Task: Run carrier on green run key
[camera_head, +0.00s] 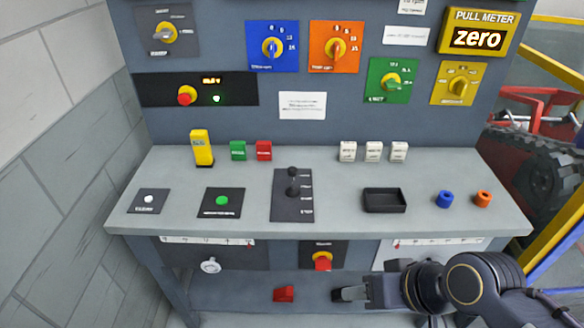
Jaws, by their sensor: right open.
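A green key-like block (238,150) stands at the back of the grey bench, next to a similar red block (264,150). A green round button (222,200) sits on a black plate at the front left of the bench. A red-framed vehicle with a dark track (535,160) shows partly behind the console at right. My right gripper (345,293) is open, low in front of the bench and below its front edge, well apart from the green block. No object shows between its fingers. My left gripper is out of view.
A black lever (293,185), an empty black tray (384,200), a yellow block (202,148) and blue (445,199) and orange (483,199) cylinders stand on the bench (330,228). A red knob (322,262) sits under the front edge. A tiled wall closes the left.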

